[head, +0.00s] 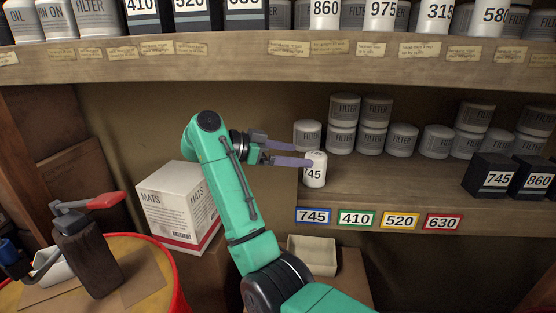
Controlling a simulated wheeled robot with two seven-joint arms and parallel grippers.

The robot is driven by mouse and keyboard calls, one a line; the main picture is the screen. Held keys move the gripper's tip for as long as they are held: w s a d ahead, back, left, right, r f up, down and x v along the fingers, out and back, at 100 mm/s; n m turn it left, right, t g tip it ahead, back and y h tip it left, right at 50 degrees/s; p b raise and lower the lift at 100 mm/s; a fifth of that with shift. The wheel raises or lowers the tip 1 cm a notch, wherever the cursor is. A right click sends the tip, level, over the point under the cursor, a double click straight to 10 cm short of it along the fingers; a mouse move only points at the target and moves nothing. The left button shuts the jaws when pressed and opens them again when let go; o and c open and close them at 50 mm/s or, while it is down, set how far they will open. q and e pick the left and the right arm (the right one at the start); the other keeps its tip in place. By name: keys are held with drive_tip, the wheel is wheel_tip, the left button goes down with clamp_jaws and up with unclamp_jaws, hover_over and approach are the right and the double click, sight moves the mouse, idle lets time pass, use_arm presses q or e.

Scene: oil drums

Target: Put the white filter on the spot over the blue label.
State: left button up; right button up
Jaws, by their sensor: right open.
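A white filter (315,176) marked 745 stands upright at the left front of the lower shelf, above the blue-framed label (314,216), which also reads 745. My right gripper (293,154) reaches in from the left with its purple fingers open, level with the filter's upper part. One fingertip overlaps the filter's upper left side in the picture; I cannot tell whether it touches. My left gripper is not in view.
Green 410, yellow 520 and red 630 labels line the shelf edge (480,222). Grey filter cans (343,109) stand behind, and black boxes (492,175) stand at right. A MATS box (176,200) is below left. Shelf space right of the white filter is clear.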

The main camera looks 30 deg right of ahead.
drive_tip(key=v, duration=0.5)
drive_tip(key=shift+w+a+b, duration=0.1)
drive_tip(key=shift+a+b, duration=0.2)
drive_tip(key=shift+b, duration=0.05)
drive_tip(key=shift+d, duration=0.1)
